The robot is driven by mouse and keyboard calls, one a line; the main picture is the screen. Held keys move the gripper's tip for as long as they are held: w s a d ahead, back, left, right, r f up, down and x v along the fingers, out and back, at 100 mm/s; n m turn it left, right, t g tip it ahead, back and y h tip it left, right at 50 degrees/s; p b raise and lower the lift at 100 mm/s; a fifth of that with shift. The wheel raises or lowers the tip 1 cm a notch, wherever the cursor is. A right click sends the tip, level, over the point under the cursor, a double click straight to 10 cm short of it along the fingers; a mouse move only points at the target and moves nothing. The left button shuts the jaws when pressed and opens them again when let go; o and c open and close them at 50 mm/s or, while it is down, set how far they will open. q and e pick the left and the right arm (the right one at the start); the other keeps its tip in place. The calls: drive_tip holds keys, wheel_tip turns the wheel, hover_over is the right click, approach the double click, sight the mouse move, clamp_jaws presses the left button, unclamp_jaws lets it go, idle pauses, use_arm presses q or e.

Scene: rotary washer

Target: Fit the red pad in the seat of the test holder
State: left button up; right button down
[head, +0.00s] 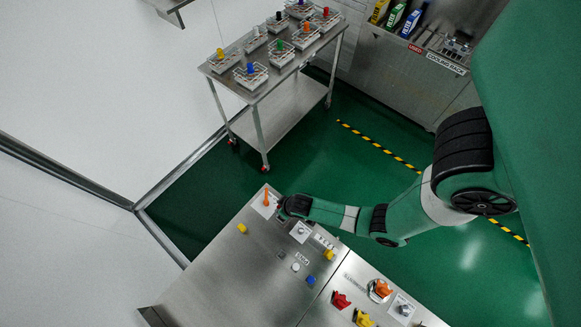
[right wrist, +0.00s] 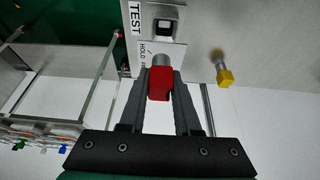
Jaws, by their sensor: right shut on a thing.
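The red pad (right wrist: 160,83) is held between the fingertips of my right gripper (right wrist: 159,85), with a short grey stem beyond it. The gripper is shut on it. The test holder (right wrist: 165,25), with a dark square opening, is on a white plate labelled TEST beyond the pad in the right wrist view. The pad appears apart from the opening, though height is hard to judge. In the head view my right gripper (head: 283,209) is small and dark beside a white plate (head: 300,232) that seems to be the holder's. My left gripper is not in view.
A yellow knob (right wrist: 225,77) stands to the right of the holder. The steel bench (head: 230,275) also carries an orange part (head: 266,198), a blue knob (head: 311,280) and red (head: 341,300) and yellow pieces. A trolley (head: 285,75) with coloured parts stands behind.

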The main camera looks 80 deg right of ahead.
drive_tip(key=shift+a, duration=0.2)
drive_tip(key=shift+f, duration=0.25)
wheel_tip(320, 180, down, 7)
drive_tip(key=b, duration=0.7)
drive_tip(key=shift+r, duration=0.15)
drive_tip(key=shift+f, duration=0.25)
drive_tip(key=shift+s+f+b, duration=0.15)
drive_tip(key=shift+f+b, duration=0.1)
drive_tip(key=shift+b, duration=0.05)
idle(0.3)
